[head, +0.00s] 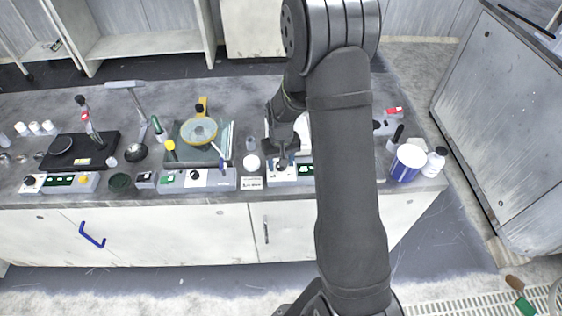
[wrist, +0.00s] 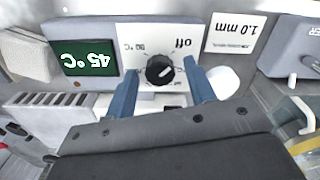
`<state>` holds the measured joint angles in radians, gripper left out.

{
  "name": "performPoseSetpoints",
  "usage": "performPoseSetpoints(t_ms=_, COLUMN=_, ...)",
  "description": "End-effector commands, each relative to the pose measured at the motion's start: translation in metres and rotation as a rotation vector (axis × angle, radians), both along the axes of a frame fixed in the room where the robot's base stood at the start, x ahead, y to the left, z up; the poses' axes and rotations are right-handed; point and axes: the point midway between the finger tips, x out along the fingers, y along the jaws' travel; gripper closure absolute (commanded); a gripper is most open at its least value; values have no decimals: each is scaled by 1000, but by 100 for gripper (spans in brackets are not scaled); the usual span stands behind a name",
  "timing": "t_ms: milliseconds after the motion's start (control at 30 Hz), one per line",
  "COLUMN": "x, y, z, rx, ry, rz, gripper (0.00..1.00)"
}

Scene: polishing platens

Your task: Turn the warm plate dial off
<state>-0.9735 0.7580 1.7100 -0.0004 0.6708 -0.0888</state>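The warm plate dial (wrist: 160,70) is a round black knob with a small light mark, on a white panel (wrist: 150,40) seen upside down in the wrist view. "off" is printed to its upper right and "80 °C" to its upper left. A green display (wrist: 88,59) beside it reads 45 °C. My gripper (wrist: 162,78) is open, its two blue fingers on either side of the dial with gaps showing. In the head view my gripper (head: 281,162) is at the panel front (head: 283,179) and mostly covers the dial.
A "1.0 mm" card (wrist: 232,33) and a grey unit (wrist: 290,45) sit beside the panel. In the head view, another control box (head: 197,180) is left of it, and a blue-and-white tub (head: 407,163) and a white bottle (head: 434,162) are right. The floor in front is mostly clear.

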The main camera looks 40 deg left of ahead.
Motion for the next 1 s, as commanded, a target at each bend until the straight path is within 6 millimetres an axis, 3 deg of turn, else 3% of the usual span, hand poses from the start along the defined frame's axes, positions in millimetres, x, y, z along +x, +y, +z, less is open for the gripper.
performPoseSetpoints(t_ms=233, x=0, y=0, z=3, rx=-1, ry=0, rz=-1, gripper=50)
performPoseSetpoints(t_ms=367, x=0, y=0, z=17, rx=1, ry=0, rz=-1, gripper=50)
performPoseSetpoints(t_ms=1000, x=0, y=0, z=153, rx=3, ry=-1, rz=0, gripper=50)
